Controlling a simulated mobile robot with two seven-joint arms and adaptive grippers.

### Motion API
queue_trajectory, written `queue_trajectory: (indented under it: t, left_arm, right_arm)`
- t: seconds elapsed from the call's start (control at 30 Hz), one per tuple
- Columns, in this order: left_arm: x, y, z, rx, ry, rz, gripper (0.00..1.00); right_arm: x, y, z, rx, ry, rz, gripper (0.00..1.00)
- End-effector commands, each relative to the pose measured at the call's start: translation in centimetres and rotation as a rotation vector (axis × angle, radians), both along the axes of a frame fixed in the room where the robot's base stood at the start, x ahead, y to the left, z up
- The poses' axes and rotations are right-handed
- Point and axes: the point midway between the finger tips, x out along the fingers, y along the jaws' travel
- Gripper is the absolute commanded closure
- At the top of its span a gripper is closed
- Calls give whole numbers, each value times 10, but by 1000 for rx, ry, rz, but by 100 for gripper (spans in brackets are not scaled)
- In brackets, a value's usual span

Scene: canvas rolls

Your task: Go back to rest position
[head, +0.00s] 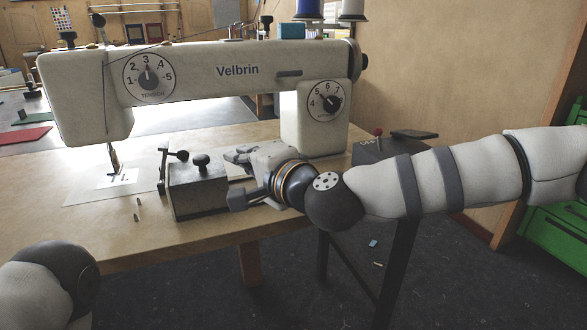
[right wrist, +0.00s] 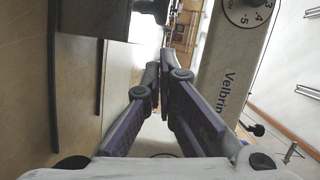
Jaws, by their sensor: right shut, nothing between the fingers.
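My right arm (head: 435,183) reaches in from the right over the table. My right gripper (head: 240,157) is in front of the sewing machine, beside a dark metal block. In the right wrist view its two fingers (right wrist: 160,75) come together at the tips, with nothing held between them. Part of my left arm (head: 60,280) shows at the lower left of the head view. My left gripper is outside the picture.
A white sewing machine marked Velbrin (head: 200,88) stands on the wooden table (head: 110,235). The dark metal block (head: 198,192) with knobs sits near the table's front. Dark floor lies in front.

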Motion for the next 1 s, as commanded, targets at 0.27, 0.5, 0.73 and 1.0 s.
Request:
queue_trajectory:
  t: [0.27, 0.5, 0.73, 1.0]
  left_arm:
    - [10, 0, 10, 1, -34, 1, 51]
    - [12, 0, 12, 0, -43, 1, 51]
    - [15, 0, 15, -1, -51, 2, 51]
    - [19, 0, 19, 0, -67, 1, 51]
  right_arm:
    - [-54, -40, 14, 0, -5, 1, 100]
    - [-81, -57, 11, -7, 4, 5, 100]
    - [-148, -51, -137, -266, 231, 140, 100]
    - [-327, -125, -321, -720, 605, 435, 100]
